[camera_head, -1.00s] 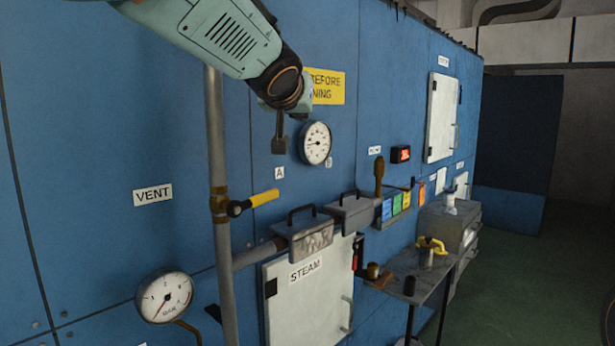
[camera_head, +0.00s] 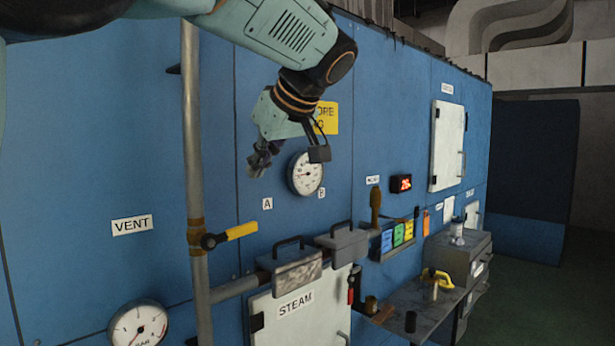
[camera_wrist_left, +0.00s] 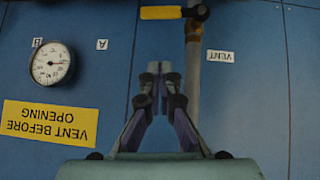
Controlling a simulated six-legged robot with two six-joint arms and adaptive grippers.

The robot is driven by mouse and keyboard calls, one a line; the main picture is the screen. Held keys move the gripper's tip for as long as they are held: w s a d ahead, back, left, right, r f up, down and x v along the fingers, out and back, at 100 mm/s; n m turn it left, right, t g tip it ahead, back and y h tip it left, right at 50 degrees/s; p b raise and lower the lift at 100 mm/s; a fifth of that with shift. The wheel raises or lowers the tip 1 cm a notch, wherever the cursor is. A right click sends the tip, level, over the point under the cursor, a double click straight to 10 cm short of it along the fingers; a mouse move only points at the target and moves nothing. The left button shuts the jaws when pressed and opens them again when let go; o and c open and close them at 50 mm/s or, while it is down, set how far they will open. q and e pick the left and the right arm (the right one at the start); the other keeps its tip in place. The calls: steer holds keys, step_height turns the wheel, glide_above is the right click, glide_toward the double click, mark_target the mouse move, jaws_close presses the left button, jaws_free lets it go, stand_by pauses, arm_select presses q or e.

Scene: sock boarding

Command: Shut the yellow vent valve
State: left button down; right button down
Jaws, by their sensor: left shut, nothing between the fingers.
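The yellow vent valve handle (camera_head: 242,231) sticks out to the right from its dark pivot on the vertical grey pipe (camera_head: 191,120), nearly level and across the pipe. It also shows in the left wrist view, where the handle (camera_wrist_left: 161,12) is at the top edge. My left gripper (camera_head: 258,165) is above the handle, in front of the blue panel and left of the upper gauge, apart from the valve. In the left wrist view its fingers (camera_wrist_left: 160,68) are together with nothing between them, pointing towards the handle. My right gripper is not in view.
A VENT label (camera_head: 132,225) is left of the pipe. The upper gauge (camera_head: 306,173) and lower gauge (camera_head: 138,326) are on the panel. Grey lidded boxes (camera_head: 297,274) stand right of and below the valve, above the STEAM door (camera_head: 290,320). A shelf (camera_head: 405,300) juts out at right.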

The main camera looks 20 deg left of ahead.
arm_select(q)
steer(key=p, duration=0.1)
glide_above(246, 227)
steer(key=s, duration=0.2)
step_height(246, 227, down, 6)
steer(key=f, duration=0.2)
steer(key=w+d+f+p, duration=0.1)
steer(key=shift+d+f, duration=0.1)
steer(key=shift+f, duration=0.25)
steer(key=shift+f, duration=0.1)
steer(key=b, duration=0.1)
steer(key=f+b, duration=0.1)
steer(key=shift+w+d+f+b, duration=0.1)
steer(key=shift+d+f+b, duration=0.05)
steer(key=shift+f+b, duration=0.2)
steer(key=shift+r, duration=0.1)
